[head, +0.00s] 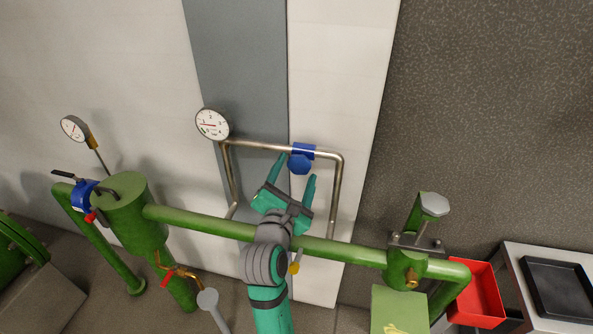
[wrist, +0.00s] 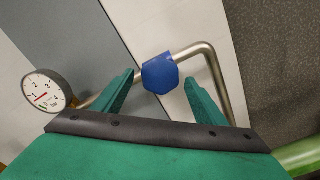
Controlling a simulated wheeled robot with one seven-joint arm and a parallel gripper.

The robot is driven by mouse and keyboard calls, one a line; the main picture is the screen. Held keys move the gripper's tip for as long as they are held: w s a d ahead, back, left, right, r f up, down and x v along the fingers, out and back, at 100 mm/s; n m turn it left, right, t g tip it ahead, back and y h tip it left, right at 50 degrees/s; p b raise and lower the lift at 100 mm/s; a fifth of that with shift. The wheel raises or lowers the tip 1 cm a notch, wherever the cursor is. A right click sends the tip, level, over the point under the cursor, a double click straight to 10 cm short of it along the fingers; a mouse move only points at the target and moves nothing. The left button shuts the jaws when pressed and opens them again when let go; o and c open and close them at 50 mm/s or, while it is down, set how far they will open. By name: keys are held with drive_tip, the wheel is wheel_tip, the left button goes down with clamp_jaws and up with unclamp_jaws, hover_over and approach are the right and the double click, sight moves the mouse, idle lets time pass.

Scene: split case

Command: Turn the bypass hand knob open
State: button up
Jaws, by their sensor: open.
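The bypass hand knob is blue and faceted (head: 300,164), on the thin metal bypass pipe (head: 337,190) that loops above the green main pipe. My gripper (head: 294,165) is teal and open, with its two fingers pointing up toward the knob. In the wrist view the blue knob (wrist: 160,74) shows beyond and between the two spread fingertips (wrist: 160,82). Nothing is held between the fingers. I cannot tell from these views whether a fingertip touches the knob, and no position mark on it is readable.
A round gauge (head: 212,124) stands at the bypass pipe's left corner. The green main pipe (head: 200,222) runs below, past my arm. A blue valve with a dark lever (head: 85,193) is at left. A red bin (head: 477,295) and a black tray (head: 558,288) stand at right.

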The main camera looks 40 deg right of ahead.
drive_tip(key=v, duration=0.9)
drive_tip(key=shift+s+a, duration=0.25)
